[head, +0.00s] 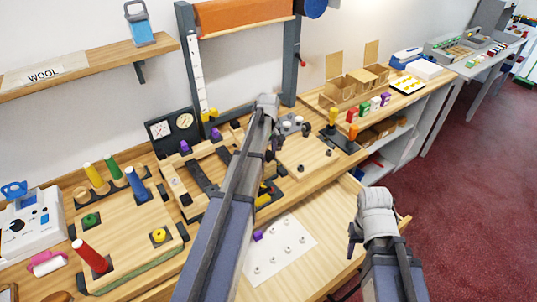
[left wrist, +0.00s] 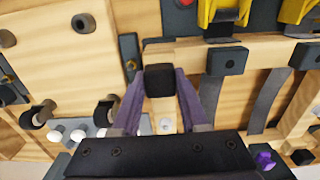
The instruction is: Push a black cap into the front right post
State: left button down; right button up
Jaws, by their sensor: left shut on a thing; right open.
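In the left wrist view, my left gripper (left wrist: 161,74) is shut on a black cap (left wrist: 160,82). The cap is in front of a pale wooden frame (left wrist: 187,52); I cannot tell whether it touches anything. In the head view my own left arm hides the cap and the fingertips. I cannot make out the front right post for certain. My right gripper (head: 355,236) is open and empty, over the right side of the open drawer (head: 333,262).
A white sheet (head: 275,263) with several small fittings and a purple piece lies in the drawer. Coloured pegs stand on a wooden board (head: 128,218) at left. Grey plates with white knobs (left wrist: 77,135) lie close to my left gripper. Cardboard boxes (head: 343,92) stand at the back right.

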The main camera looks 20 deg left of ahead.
pick_arm(q)
jog(key=shift+f+b, duration=0.65)
jog(key=shift+b, duration=0.05)
dwell(1.2)
jog(key=shift+c, duration=1.8)
grip_release()
jog(key=o, duration=0.3)
jog(key=shift+r, duration=0.15)
notch_tip(320, 180, up, 6)
jog(key=p, duration=0.6)
